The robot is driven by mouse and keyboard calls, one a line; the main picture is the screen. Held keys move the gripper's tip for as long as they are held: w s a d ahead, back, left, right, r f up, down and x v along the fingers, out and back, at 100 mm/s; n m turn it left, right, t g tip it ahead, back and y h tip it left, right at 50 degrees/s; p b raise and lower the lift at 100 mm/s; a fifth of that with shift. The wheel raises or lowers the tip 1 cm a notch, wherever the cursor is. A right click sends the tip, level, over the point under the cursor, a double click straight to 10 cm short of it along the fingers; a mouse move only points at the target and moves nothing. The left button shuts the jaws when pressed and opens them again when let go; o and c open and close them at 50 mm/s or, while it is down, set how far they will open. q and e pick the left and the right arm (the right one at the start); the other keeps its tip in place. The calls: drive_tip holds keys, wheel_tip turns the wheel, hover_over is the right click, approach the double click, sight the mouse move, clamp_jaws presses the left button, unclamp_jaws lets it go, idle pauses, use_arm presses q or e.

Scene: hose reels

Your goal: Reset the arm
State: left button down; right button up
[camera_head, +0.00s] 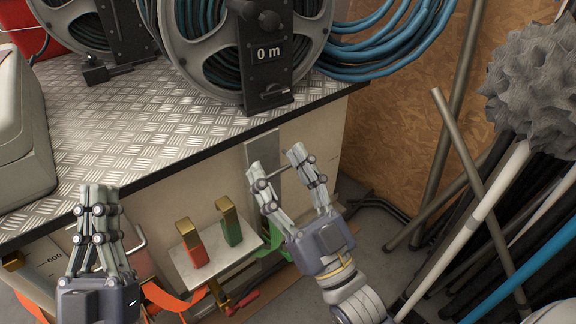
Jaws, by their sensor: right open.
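My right gripper (276,158) is in the middle of the head view, in front of the workbench's front face. Its two fingers are apart and nothing is between them. My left gripper (98,190) is at the lower left, in front of the bench's left part. Its fingers are together, with nothing seen between them. A hose reel (203,47) with blue hose and a "0 m" label stands on the bench. A second reel (75,22) stands to its left, cut off by the top edge.
The bench has a tread-plate top (130,110) with a dark edge. Below it, red (193,247) and green (231,225) handles stand on a small plate. Blue hose coils (390,45) hang at right. Poles and a grey fluffy head (535,85) crowd the right side.

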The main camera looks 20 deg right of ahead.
drive_tip(key=r, duration=0.1)
drive_tip(key=s+r, duration=0.1)
drive_tip(key=d+r+t, duration=0.1)
drive_tip(key=shift+s+r+h, duration=0.1)
drive_tip(key=shift+s+h, duration=0.1)
drive_tip(key=shift+h, duration=0.2)
